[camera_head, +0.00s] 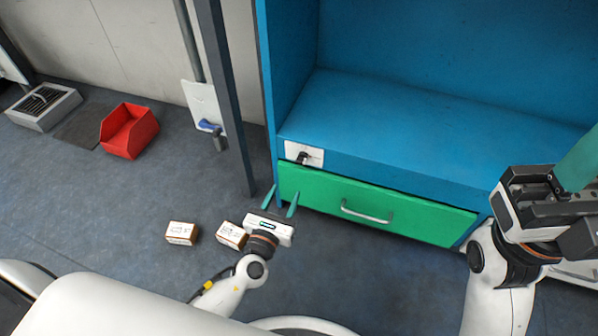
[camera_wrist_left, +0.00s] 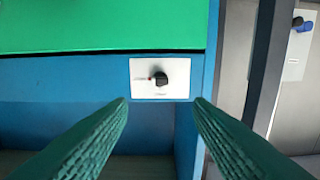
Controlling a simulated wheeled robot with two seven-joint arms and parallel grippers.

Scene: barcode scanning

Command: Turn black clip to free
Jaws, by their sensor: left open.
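The black clip (camera_head: 303,157) is a small dark knob on a white plate (camera_head: 290,149) at the left of the blue cabinet's front, above the green drawer. In the left wrist view the black clip (camera_wrist_left: 161,79) sits near the centre on its white plate (camera_wrist_left: 145,67), with a small red mark beside it. My left gripper (camera_head: 281,197) is open and empty, its green fingers below and left of the plate in the head view. In the wrist view its fingers (camera_wrist_left: 160,102) spread on both sides, apart from the clip. My right gripper (camera_head: 578,160) is partly cut off at the right edge.
The green drawer (camera_head: 380,211) with its metal handle looks closed. Two small boxes, one left (camera_head: 181,233) and one beside my left gripper (camera_head: 231,235), are on the floor side. A red bin (camera_head: 129,131) and a grey post (camera_head: 226,95) stand to the left.

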